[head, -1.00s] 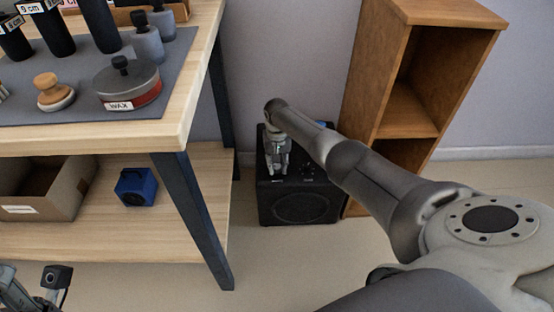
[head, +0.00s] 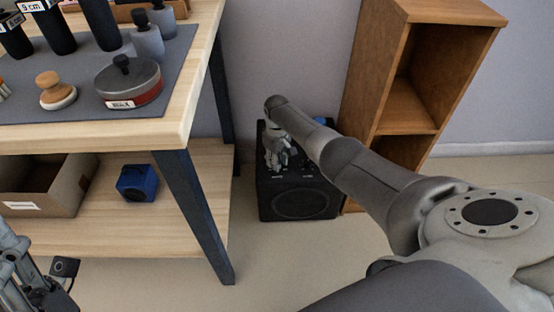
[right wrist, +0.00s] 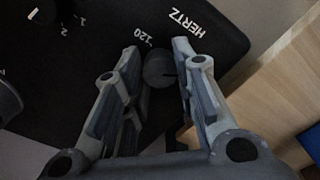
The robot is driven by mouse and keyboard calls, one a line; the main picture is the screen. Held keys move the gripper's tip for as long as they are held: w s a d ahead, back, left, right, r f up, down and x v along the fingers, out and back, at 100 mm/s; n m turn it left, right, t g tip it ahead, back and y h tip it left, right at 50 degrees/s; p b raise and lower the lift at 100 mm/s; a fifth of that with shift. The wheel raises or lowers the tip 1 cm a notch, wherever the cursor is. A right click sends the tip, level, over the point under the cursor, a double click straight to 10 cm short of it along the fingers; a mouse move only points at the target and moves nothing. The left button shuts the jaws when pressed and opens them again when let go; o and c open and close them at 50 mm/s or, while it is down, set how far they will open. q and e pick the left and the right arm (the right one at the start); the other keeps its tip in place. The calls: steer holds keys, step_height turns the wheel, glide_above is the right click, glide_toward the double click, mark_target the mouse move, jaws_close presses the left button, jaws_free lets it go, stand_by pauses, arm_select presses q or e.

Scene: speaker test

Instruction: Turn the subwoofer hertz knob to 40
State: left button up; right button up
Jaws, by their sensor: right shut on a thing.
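The black subwoofer (head: 305,200) stands on the floor between the table and the wooden shelf. My right gripper (head: 279,163) reaches down onto its top. In the right wrist view, the small dark hertz knob (right wrist: 158,68) sits between the two fingertips of my right gripper (right wrist: 157,65), which is shut on it. The white "HERTZ" print (right wrist: 187,26) and the "120" mark (right wrist: 143,38) show beside the knob. I cannot read the knob's pointer, and no 40 mark is visible. My left gripper (head: 22,275) is partly in view at the lower left; its fingers are unclear.
The wooden table (head: 185,128) stands left of the subwoofer, its dark leg (head: 195,215) close by. A blue box (head: 137,183) and a cardboard box (head: 75,190) sit on its lower shelf. The open wooden shelf (head: 375,90) stands close on the right.

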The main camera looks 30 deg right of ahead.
stand_by(0.4)
steer(key=o, duration=1)
steer(key=shift+o, duration=0.2)
step_height(320, 180, up, 12)
stand_by(0.5)
